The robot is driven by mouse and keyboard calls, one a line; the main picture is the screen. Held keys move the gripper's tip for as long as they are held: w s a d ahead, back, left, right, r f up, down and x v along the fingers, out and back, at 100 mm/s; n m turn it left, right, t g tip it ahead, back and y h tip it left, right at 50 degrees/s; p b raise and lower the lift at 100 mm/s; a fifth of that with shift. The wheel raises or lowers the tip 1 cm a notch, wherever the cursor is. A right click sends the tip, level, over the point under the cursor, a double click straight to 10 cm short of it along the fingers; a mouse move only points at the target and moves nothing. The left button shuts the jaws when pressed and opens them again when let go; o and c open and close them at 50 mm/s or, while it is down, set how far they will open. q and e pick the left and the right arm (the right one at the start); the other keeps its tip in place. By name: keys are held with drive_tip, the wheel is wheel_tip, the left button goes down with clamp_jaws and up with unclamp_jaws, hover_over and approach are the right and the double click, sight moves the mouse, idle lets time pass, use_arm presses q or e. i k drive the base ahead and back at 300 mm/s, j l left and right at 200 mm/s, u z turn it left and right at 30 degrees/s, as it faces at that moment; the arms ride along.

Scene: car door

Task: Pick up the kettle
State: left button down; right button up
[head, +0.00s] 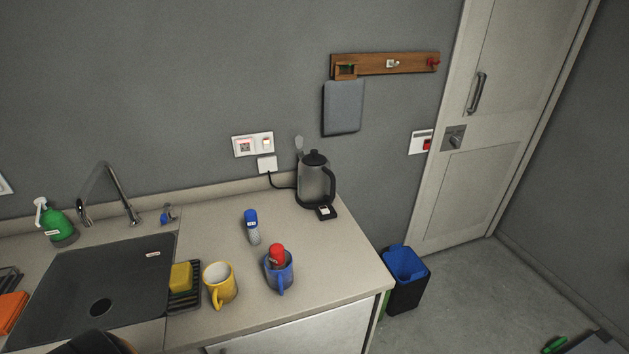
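The kettle (315,181) is dark grey with a black lid and a black handle on its right side. In the head view it stands upright on its base (324,211) at the back right of the counter, close to the wall. A cable runs from it to a wall plug (267,164). Neither gripper can be made out. A dark rounded shape at the bottom left edge looks like part of my own body. Nothing is touching the kettle.
The sink (90,290) is left. A blue-lined bin (407,280) stands beyond the counter's right edge.

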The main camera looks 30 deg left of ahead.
sight(316, 183)
drive_tip(key=k+j+u, duration=0.1)
drive_tip(key=u, duration=1)
